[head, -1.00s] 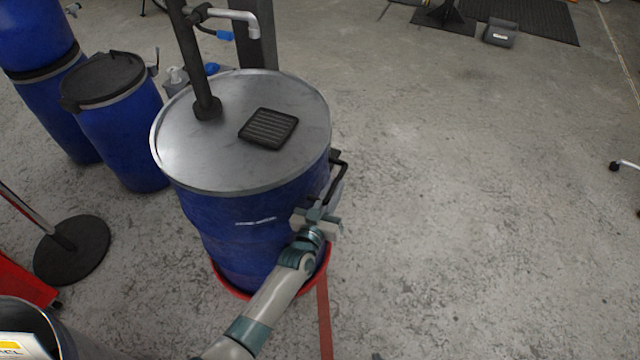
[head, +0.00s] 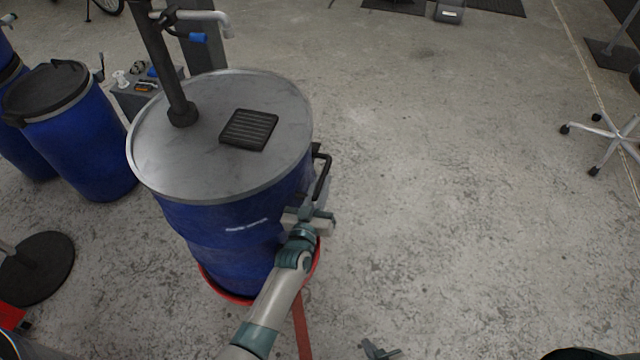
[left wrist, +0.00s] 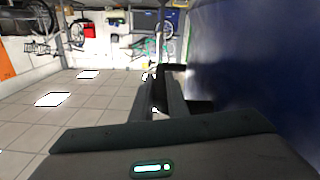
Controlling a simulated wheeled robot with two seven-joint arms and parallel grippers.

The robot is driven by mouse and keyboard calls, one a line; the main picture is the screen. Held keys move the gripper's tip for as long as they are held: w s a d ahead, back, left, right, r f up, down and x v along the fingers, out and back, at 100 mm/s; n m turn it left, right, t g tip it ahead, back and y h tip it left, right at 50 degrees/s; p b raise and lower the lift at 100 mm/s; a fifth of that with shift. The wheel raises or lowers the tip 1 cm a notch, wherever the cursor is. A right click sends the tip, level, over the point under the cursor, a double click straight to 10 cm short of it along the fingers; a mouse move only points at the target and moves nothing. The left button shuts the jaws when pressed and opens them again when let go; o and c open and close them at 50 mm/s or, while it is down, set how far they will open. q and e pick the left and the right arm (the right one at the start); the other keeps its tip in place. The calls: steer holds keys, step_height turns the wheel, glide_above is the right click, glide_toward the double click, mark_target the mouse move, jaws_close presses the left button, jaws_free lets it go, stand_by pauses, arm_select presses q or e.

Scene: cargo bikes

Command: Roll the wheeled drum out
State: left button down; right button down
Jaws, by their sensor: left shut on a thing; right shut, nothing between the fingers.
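The wheeled drum (head: 240,225) is blue with a grey metal lid (head: 185,160) and stands upright on a red base (head: 235,298). A red bar (head: 301,330) runs from the base toward me. A black handle (head: 322,176) sticks out on its right side. My left gripper (head: 320,196) is shut on this handle, partly hiding it. In the left wrist view the handle (left wrist: 172,69) lies at the fingers and the drum's blue wall (left wrist: 255,70) fills the right. My right gripper (head: 380,349) is shut and empty at the bottom edge, right of the drum.
Other blue drums (head: 85,150) stand at the left, near a round black stand base (head: 37,268). A grey box with small items (head: 138,92) is behind the drum. A wheeled chair base (head: 606,135) is far right. The floor right of the drum is clear.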

arm_select(q)
steer(key=c, duration=1.7)
jaws_free()
steer(key=shift+c, duration=0.2)
steer(key=shift+s+a, duration=0.1)
steer(key=shift+s, duration=0.05)
steer(key=b+v, duration=0.1)
steer(key=v, duration=1.6)
